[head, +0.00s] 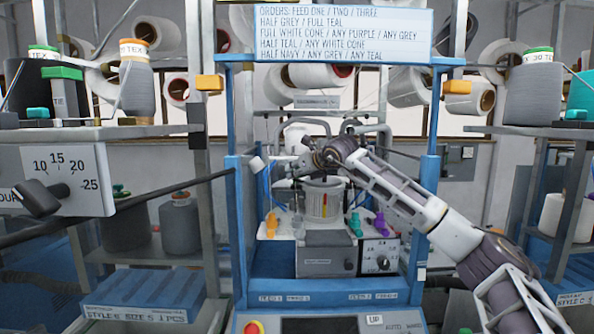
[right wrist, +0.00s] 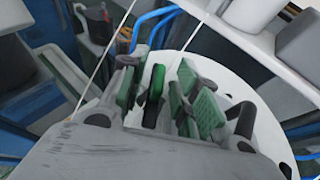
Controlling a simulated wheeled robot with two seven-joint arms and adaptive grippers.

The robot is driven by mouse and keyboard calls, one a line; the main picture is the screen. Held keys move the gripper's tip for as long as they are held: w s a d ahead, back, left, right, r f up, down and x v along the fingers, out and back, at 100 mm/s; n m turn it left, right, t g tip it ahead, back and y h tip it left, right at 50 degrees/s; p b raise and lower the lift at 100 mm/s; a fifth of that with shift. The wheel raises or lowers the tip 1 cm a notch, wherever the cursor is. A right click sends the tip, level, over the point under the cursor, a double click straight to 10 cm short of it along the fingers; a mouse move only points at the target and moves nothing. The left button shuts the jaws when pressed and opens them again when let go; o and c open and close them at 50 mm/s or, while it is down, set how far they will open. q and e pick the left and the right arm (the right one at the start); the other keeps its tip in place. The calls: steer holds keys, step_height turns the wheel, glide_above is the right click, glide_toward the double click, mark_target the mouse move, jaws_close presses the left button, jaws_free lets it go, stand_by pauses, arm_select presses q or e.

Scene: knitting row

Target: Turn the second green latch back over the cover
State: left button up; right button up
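My right arm comes in from the right in the head view, and its gripper (head: 335,152) is at the top of the small round machine in the middle of the blue frame. Its fingertips are not clear there. In the right wrist view several green pieces with dark grey parts stand side by side over a pale round surface: a narrow upright one (right wrist: 153,82), a paler one (right wrist: 187,78) and a textured one (right wrist: 207,112). I cannot tell which are latches and which belong to my fingers, nor whether anything is held. My left gripper is not in view.
A blue frame (head: 238,215) surrounds the machine on both sides. Orange (head: 271,224), green (head: 355,224) and purple (head: 380,224) pieces stand around its base. Racks with yarn cones flank it. A dial panel (head: 60,180) is at left, and a white order board (head: 345,33) hangs above.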

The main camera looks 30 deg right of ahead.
steer(key=shift+c, duration=0.3)
jaws_close()
steer(key=shift+d+n+g+y+p, duration=0.15)
steer(key=shift+n+y+p, duration=0.3)
steer(key=shift+n+y, duration=0.3)
steer(key=shift+d+n+g+y+p, duration=0.15)
steer(key=shift+n+y+p, duration=0.3)
steer(key=shift+n+y, duration=0.3)
steer(key=shift+a, duration=0.1)
steer(key=shift+o, duration=0.3)
jaws_free()
steer(key=shift+s, duration=0.1)
